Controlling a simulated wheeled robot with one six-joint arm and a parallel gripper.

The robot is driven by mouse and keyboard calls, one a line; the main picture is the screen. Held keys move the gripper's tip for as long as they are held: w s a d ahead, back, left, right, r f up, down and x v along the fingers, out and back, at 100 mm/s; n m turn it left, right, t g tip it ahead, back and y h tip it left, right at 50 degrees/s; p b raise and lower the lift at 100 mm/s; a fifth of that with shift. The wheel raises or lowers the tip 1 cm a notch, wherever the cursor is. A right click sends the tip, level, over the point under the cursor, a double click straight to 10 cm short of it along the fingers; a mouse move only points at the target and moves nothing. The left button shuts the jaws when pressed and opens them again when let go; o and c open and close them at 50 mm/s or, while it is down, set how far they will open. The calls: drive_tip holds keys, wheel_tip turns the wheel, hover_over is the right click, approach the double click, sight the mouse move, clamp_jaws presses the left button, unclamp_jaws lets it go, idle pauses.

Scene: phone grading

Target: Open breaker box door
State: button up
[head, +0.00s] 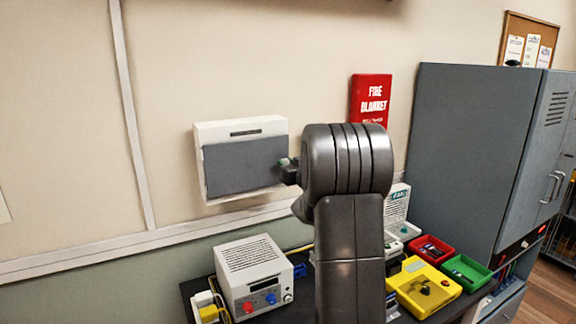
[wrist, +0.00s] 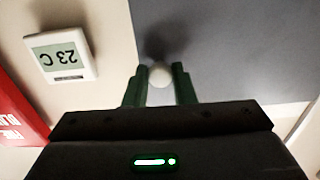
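The breaker box (head: 240,127) is a white box on the wall, with a flat grey door (head: 240,167) that looks closed. The grey door also fills the upper right of the wrist view (wrist: 240,50). A small pale round knob (wrist: 160,75) sits near the door's edge. My gripper (head: 287,165) is at the door's right side in the head view. In the wrist view its two green fingers (wrist: 159,76) stand on either side of the knob, very close to it. I cannot tell whether they press on it. My arm hides part of the space right of the box.
A thermostat (wrist: 62,52) reading 23 C and a red fire blanket case (head: 370,98) are on the wall beside the box. Below is a bench with a power supply (head: 254,275) and yellow (head: 424,288), red and green trays. A grey cabinet (head: 465,150) stands at right.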

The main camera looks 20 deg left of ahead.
clamp_jaws()
drive_tip(key=shift+s+b, duration=0.1)
drive_tip(key=shift+b, duration=0.3)
